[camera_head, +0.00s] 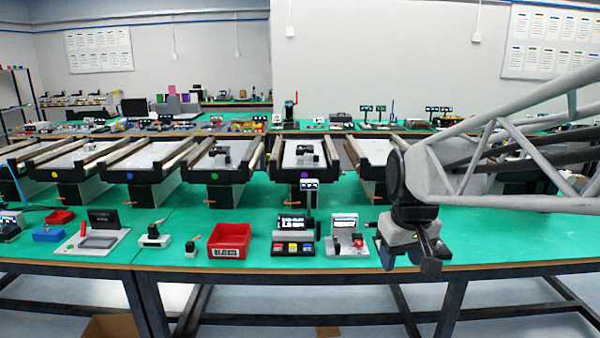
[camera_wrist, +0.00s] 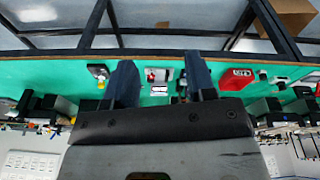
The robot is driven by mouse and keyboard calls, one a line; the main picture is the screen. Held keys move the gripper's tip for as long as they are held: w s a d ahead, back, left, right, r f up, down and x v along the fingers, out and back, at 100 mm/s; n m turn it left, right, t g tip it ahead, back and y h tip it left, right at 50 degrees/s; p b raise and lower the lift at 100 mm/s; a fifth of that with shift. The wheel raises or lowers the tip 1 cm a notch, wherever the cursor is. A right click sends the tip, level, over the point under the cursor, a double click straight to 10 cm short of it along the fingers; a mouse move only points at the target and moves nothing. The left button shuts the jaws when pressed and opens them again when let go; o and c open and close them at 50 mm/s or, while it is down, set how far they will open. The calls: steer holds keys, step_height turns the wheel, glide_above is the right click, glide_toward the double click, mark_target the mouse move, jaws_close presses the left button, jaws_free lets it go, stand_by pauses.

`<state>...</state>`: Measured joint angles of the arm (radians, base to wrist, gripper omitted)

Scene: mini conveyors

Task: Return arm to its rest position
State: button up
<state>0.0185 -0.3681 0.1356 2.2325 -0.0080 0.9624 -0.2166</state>
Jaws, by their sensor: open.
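My arm reaches in from the right in the head view, a grey lattice link ending in a dark wrist joint. My gripper (camera_head: 408,262) hangs over the front edge of the green table (camera_head: 490,235), right of the small devices, its fingers pointing down. In the wrist view my gripper (camera_wrist: 161,78) shows two dark fingers spread apart with nothing held between them. That view looks upside down across the table. A white device (camera_wrist: 158,78) shows beyond the gap between the fingers.
A red bin (camera_head: 229,241), a panel with coloured buttons (camera_head: 293,248) and a white device with a screen (camera_head: 346,246) stand left of my gripper. Several mini conveyors (camera_head: 222,160) line the table behind. The green surface right of my gripper is clear.

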steer(key=s+f+m, duration=0.1)
steer(key=s+f, duration=0.1)
steer(key=s, duration=0.6)
steer(key=s+f+m, duration=0.1)
steer(key=s+f, duration=0.2)
steer(key=s, duration=0.6)
steer(key=shift+a+m+t, duration=0.3)
steer(key=shift+c, duration=0.2)
